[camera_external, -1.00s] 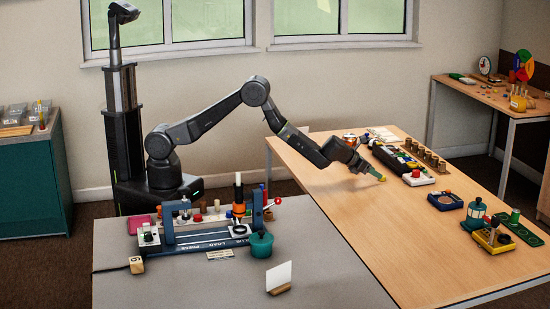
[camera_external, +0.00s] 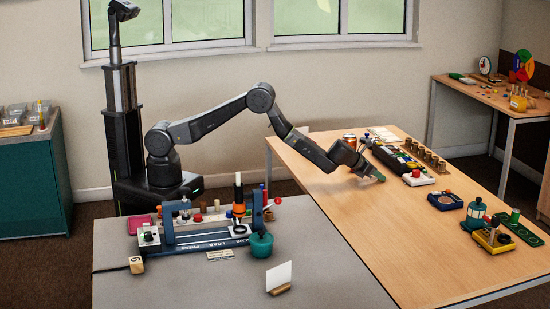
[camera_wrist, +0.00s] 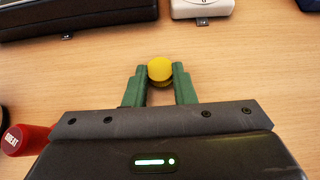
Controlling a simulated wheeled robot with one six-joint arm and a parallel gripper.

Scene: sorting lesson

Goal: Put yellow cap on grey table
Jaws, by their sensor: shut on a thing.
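The yellow cap (camera_wrist: 160,70) is round and sits between the two green fingertips of my gripper (camera_wrist: 159,78) in the wrist view. The fingers are shut on it, over the wooden table. In the external view my gripper (camera_external: 376,177) is low over the wooden table near its left side, and the cap is hidden there. I cannot tell whether the cap still touches the wood. The grey table (camera_external: 335,265) stands in front and to the left, with bare surface at its right side.
On the grey table are a blue press frame (camera_external: 205,244), a teal pot (camera_external: 261,246) and a white card in a wooden holder (camera_external: 280,278).

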